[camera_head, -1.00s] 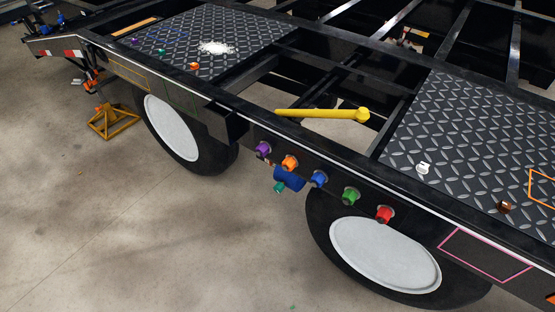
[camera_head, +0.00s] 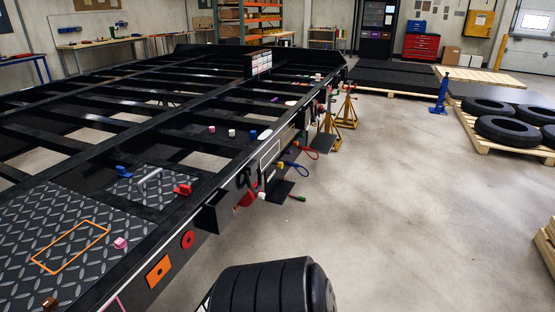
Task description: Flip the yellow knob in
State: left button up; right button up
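The black trailer frame (camera_head: 118,137) runs from the lower left towards the back centre. On its side and deck are small coloured fittings: a red knob (camera_head: 182,190), a blue lever (camera_head: 124,172), a red disc (camera_head: 187,240) and an orange plate (camera_head: 158,271). A small yellow fitting (camera_head: 281,165) sits beside a blue loop further along the side, too small to identify. Neither of my grippers is in view.
A black ribbed tyre (camera_head: 262,288) stands out from the trailer's side at the bottom. Yellow stands (camera_head: 347,108) are by its far end. Tyres (camera_head: 507,131) lie on pallets at right. A blue jack (camera_head: 440,95) stands near them. The concrete floor (camera_head: 400,210) between is clear.

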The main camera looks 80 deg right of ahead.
aim_at(280, 165)
jog(key=z, duration=2.85)
jog(key=i+l+z, duration=0.3)
jog(key=i, duration=0.95)
jog(key=i+j+z, duration=0.3)
jog(key=i, duration=0.95)
jog(key=l, duration=0.1)
